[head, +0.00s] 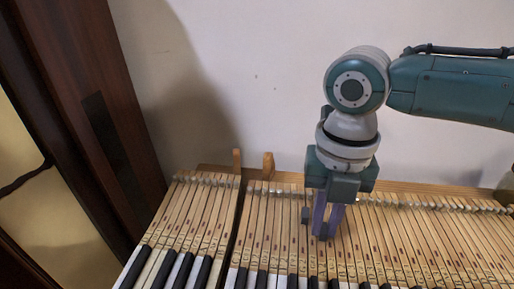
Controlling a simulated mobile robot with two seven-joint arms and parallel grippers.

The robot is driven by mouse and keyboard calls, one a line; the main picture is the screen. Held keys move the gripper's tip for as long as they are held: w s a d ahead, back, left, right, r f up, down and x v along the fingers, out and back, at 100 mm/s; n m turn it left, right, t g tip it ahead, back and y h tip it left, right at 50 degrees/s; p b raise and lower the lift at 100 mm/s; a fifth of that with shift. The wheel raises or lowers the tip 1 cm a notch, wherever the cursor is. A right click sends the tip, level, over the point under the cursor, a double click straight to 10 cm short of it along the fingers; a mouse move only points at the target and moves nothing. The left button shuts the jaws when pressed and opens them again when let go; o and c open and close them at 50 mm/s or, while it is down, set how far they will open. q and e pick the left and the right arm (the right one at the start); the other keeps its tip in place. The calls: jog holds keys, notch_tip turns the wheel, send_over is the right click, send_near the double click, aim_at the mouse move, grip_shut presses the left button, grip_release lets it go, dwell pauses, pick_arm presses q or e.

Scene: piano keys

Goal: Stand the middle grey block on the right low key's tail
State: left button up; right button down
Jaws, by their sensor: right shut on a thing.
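My right gripper (327,233) points straight down over the key tails right of the picture's centre. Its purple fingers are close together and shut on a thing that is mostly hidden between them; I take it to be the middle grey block. The wooden key tails (272,215) run up to the back rail. I cannot pick out the right low key. My left gripper is out of view.
Two wooden upright pieces (237,160) (268,165) stand at the back rail, left of the gripper. A dark gap (236,225) splits the keys. A dark wooden side panel (90,120) rises at left. A pale wall (250,80) is behind.

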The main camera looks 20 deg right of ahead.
jog(key=shift+f, duration=0.35)
dwell(0.3)
jog(key=c, duration=1.2)
grip_release()
jog(key=shift+c, duration=0.2)
jog(key=shift+r+p, duration=1.15)
jog(key=shift+p, duration=0.05)
jog(key=shift+o, duration=0.2)
jog(key=o, duration=0.5)
